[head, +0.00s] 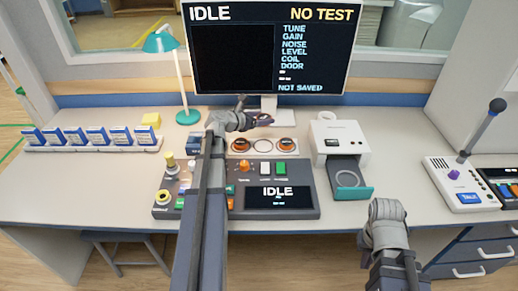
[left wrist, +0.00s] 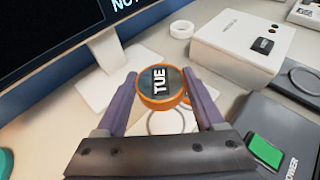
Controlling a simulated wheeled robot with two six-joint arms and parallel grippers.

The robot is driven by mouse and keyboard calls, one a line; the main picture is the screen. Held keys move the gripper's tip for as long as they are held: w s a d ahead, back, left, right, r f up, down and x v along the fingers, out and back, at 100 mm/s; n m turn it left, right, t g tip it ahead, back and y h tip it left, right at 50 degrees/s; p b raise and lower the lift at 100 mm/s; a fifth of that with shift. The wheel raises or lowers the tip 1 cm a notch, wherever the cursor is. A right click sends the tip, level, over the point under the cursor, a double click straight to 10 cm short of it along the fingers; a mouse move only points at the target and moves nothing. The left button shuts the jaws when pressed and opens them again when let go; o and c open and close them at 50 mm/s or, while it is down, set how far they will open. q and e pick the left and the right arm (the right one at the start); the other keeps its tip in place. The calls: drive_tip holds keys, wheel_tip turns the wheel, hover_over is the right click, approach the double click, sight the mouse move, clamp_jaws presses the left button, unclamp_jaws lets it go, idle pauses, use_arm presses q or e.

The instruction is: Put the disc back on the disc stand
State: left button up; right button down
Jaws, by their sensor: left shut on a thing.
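In the head view my left gripper (head: 256,111) is above and behind the disc stand (head: 263,155), near the monitor base. The stand has an orange-rimmed disc on its left (head: 240,145) and another on its right (head: 286,145); the middle ring is empty. In the left wrist view the stand's white rings show partly below the held disc. My right gripper (head: 388,212) is low at the right; its fingertips are hidden.
A white box (head: 338,132) has its drawer (head: 350,180) open with an empty ring inside. The monitor (head: 270,50) stands behind. A control console (head: 285,198) lies in front of the stand. Blue-white cards (head: 90,137) line the left; a lever unit (head: 460,185) is at right.

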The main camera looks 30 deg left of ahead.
use_arm(q)
drive_tip(key=b, duration=0.6)
hover_over(262, 147)
drive_tip(key=shift+s+f, duration=0.1)
drive_tip(key=shift+f, duration=3.05)
drive_tip(key=shift+f, duration=0.1)
wheel_tip(262, 147, down, 4)
drive_tip(key=b, duration=0.4)
drive_tip(key=shift+r, duration=0.25)
drive_tip(key=shift+f+b, duration=0.55)
drive_tip(key=shift+f, duration=0.1)
drive_tip(key=o, duration=1.4)
